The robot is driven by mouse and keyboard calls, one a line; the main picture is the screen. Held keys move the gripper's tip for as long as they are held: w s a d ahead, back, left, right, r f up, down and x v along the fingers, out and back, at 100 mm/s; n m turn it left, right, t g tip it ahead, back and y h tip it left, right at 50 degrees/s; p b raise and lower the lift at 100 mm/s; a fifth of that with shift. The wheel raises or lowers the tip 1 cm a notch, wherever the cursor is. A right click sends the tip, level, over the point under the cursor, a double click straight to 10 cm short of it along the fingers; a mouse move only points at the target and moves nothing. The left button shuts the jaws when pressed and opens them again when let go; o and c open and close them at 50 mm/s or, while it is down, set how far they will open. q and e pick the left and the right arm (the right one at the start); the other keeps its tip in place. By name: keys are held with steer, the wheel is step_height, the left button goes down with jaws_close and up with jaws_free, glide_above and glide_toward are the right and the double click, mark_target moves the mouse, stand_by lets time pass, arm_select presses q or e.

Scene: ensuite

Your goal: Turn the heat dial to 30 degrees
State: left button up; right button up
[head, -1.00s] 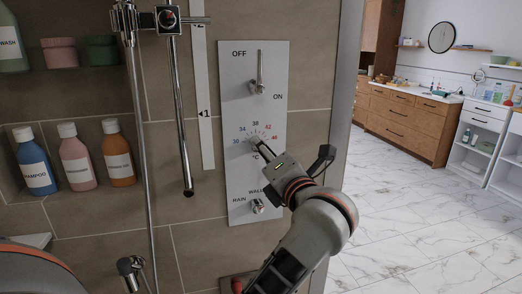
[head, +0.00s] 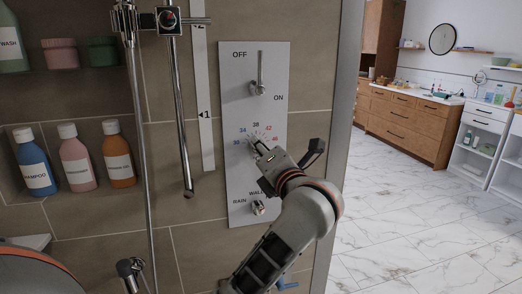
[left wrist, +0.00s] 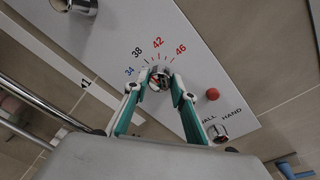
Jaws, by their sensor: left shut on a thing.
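The heat dial (left wrist: 160,76) is a small chrome knob on the white shower panel (head: 236,110). Its printed ring of numbers runs from blue 30 and 34 through 38 to red 42 and 46. My left gripper (head: 259,149) is at the dial and hides most of it in the head view. In the left wrist view, its two teal fingers sit on either side of the dial, shut on it. The 30 is not visible there. I cannot tell which number the dial points to. My right gripper is not in view.
An on/off lever (head: 260,75) is above the dial, and a rain/wall/hand knob (head: 258,207) below it. A red button (left wrist: 212,95) sits near the dial. A chrome shower rail (head: 180,110) stands left of the panel. Several bottles, including the pink one (head: 77,163), fill a niche.

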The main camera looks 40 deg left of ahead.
arm_select(q)
steer(key=shift+n, duration=0.3)
steer(key=n+h+b, duration=0.1)
steer(key=n+b, duration=0.4)
steer(key=n, duration=0.9)
steer(key=shift+n, duration=0.3)
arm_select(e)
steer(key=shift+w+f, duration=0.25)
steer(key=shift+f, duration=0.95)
arm_select(q)
steer(key=shift+r, duration=0.1)
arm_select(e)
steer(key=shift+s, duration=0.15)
arm_select(q)
steer(key=o, duration=1.1)
steer(key=shift+s, duration=0.1)
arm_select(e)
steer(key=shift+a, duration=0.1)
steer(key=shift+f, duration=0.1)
